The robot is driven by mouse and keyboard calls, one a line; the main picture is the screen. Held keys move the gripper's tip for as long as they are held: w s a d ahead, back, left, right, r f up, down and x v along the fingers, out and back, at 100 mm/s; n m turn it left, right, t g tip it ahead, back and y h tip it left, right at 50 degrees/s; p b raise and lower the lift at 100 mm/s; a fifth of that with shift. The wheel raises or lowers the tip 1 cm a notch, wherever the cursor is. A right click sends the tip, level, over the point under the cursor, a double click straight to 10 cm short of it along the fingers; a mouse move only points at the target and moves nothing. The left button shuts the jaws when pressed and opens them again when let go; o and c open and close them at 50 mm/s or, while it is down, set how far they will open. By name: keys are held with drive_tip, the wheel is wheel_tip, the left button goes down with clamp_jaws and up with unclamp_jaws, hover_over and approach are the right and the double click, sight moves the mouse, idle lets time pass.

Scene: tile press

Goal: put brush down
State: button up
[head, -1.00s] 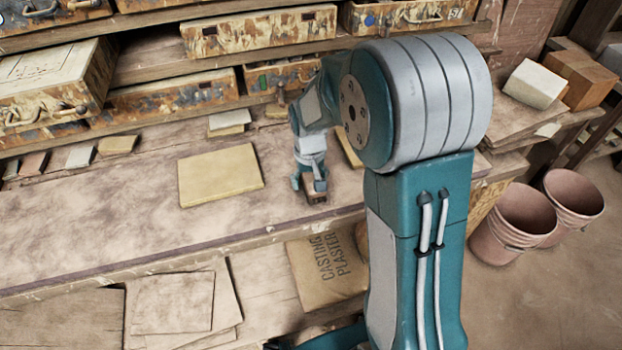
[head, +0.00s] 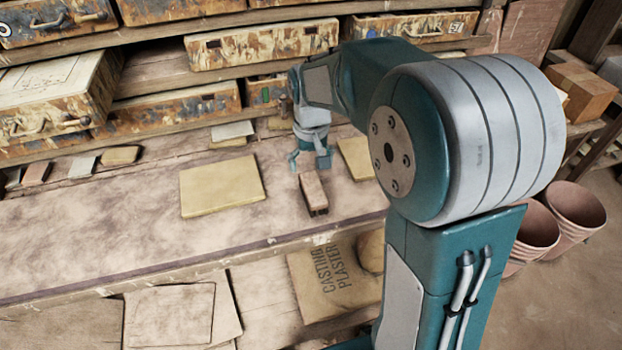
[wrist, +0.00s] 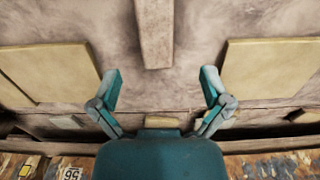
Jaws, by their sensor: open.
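The brush (head: 314,193), a brown block-like piece with a dark front end, lies on the dusty workbench (head: 110,226) near its front edge. In the wrist view the brush (wrist: 154,35) shows at the top centre, between two pale tiles. My gripper (head: 309,163) is just behind the brush in the head view, apart from it. The wrist view shows my gripper (wrist: 160,86) with its fingers spread wide and nothing between them. The brush's bristles cannot be made out.
A yellowish tile (head: 221,186) lies left of the brush and another tile (head: 357,157) lies to its right. Stained moulds (head: 262,44) fill the shelves behind. A casting plaster bag (head: 335,278) sits below the bench. Buckets (head: 575,213) stand at the right.

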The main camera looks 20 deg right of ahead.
drive_tip(key=s+r+t, duration=0.2)
drive_tip(key=s+r, duration=0.2)
drive_tip(key=s, duration=0.6)
drive_tip(key=s+r+t, duration=0.3)
drive_tip(key=s+r, duration=0.2)
drive_tip(key=s, duration=0.6)
drive_tip(key=shift+t, duration=0.3)
drive_tip(key=shift+w+d, duration=0.1)
idle(0.5)
